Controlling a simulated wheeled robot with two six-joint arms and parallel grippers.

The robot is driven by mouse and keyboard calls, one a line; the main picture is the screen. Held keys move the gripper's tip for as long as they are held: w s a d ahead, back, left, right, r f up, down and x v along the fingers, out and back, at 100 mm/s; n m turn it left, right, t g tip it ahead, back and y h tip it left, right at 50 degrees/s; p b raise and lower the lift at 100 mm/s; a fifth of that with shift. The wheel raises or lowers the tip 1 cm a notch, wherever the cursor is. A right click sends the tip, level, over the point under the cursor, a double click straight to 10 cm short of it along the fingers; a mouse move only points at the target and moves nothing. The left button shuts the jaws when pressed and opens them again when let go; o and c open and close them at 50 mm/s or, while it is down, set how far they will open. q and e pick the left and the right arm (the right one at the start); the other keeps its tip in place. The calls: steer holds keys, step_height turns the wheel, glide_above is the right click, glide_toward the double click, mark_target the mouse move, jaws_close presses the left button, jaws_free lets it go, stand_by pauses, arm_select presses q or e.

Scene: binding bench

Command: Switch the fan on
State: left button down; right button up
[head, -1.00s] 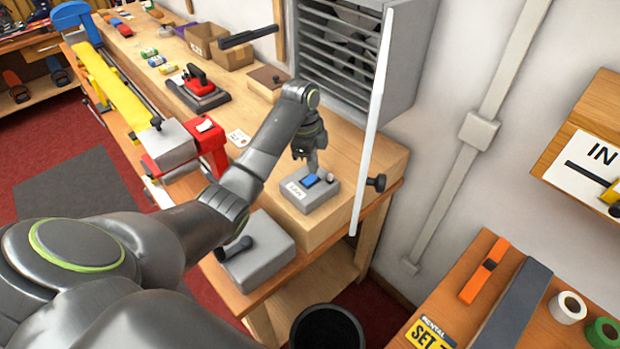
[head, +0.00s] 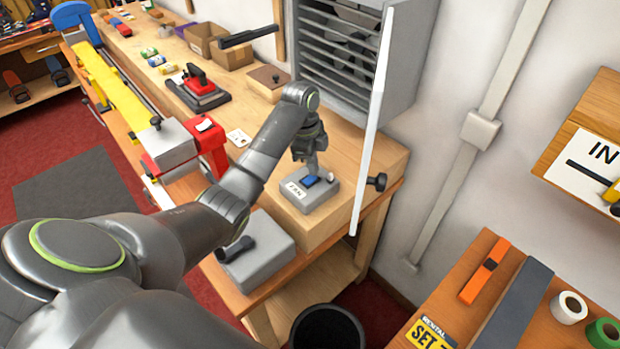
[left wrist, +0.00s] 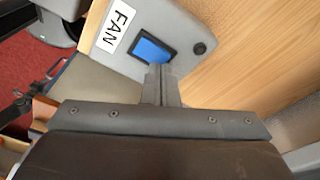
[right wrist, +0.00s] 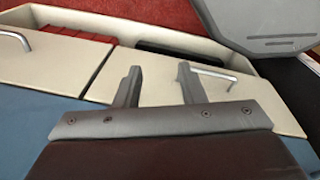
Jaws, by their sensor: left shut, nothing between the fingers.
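The fan control is a grey box (head: 313,196) labelled FAN, with a blue rocker switch (head: 309,181) on its top. In the left wrist view the blue rocker (left wrist: 152,49) sits in a dark frame beside the white FAN label (left wrist: 117,27). My left gripper (head: 314,171) is shut and empty, pointing down over the box. Its fingertips (left wrist: 160,70) are at the rocker's near edge and hide a little of it; I cannot tell whether they touch. My right gripper (right wrist: 158,72) is open and empty over light cabinet panels, away from the switch.
A grey slatted housing (head: 335,59) is on the wall behind the box, with a long pale panel edge (head: 368,130) close to the box's right. A second grey box with a black handle (head: 258,262) stands on the lower bench. A black bin (head: 327,330) stands below.

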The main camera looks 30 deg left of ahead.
arm_select(q)
steer(key=shift+f, duration=0.6)
stand_by(0.3)
step_height(320, 180, up, 7)
steer(key=p, duration=0.7)
steer(key=shift+p, duration=0.3)
stand_by(0.4)
